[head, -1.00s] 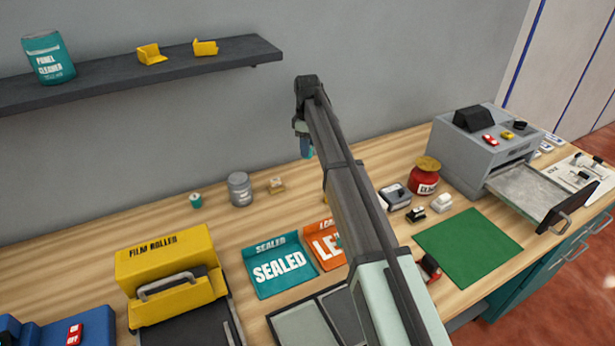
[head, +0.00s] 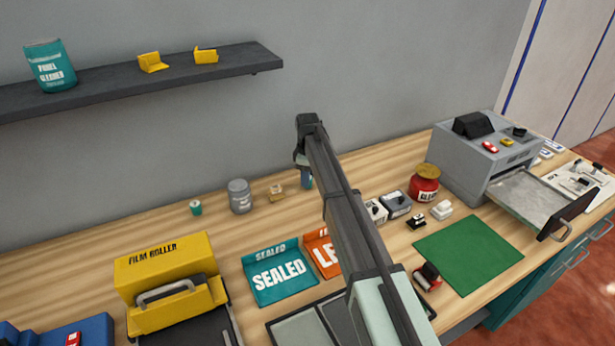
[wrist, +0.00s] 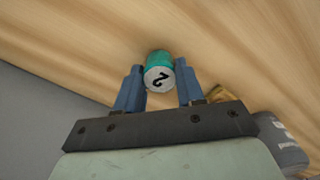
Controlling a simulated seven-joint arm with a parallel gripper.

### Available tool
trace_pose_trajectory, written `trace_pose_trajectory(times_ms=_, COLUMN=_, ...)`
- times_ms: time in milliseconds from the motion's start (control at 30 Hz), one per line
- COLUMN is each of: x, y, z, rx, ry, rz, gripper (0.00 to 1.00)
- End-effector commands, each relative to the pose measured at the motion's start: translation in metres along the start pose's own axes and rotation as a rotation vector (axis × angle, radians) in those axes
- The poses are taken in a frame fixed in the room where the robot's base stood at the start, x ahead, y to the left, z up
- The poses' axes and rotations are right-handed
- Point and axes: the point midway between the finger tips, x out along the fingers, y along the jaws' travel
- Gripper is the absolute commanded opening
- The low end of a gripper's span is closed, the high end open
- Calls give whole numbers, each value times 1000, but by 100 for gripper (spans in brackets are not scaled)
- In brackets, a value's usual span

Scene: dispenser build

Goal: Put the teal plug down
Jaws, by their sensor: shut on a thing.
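The teal plug (wrist: 158,70) is a short cylinder with a pale grey end face marked with a black 2. In the wrist view it sits between the two blue fingers of my gripper (wrist: 159,85), which is shut on it. Wooden worktop shows beyond the plug; I cannot tell whether the plug touches it. In the head view my gripper (head: 306,181) is low over the back of the worktop, near the wall. The held plug cannot be made out there, behind the arm and fingers.
A small teal cylinder (head: 195,208), a grey can (head: 240,196) and a small tan piece (head: 277,192) stand left of my gripper. A red jar (head: 424,185) and a grey machine (head: 480,160) are to the right. A dark shelf (head: 180,80) hangs at upper left.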

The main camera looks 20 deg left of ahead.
Motion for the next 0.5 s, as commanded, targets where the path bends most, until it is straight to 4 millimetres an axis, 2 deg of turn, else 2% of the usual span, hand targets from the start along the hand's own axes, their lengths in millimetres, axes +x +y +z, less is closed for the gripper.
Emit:
trace_pose_trajectory(times_ms=233, x=3, y=0, z=0, rx=0, ry=0, rz=-1, gripper=6)
trace_pose_trajectory(times_ms=267, x=3, y=0, z=0, rx=0, ry=0, rz=-1, gripper=41)
trace_pose_trajectory(times_ms=500, x=2, y=0, z=0, rx=0, ry=0, rz=-1, gripper=63)
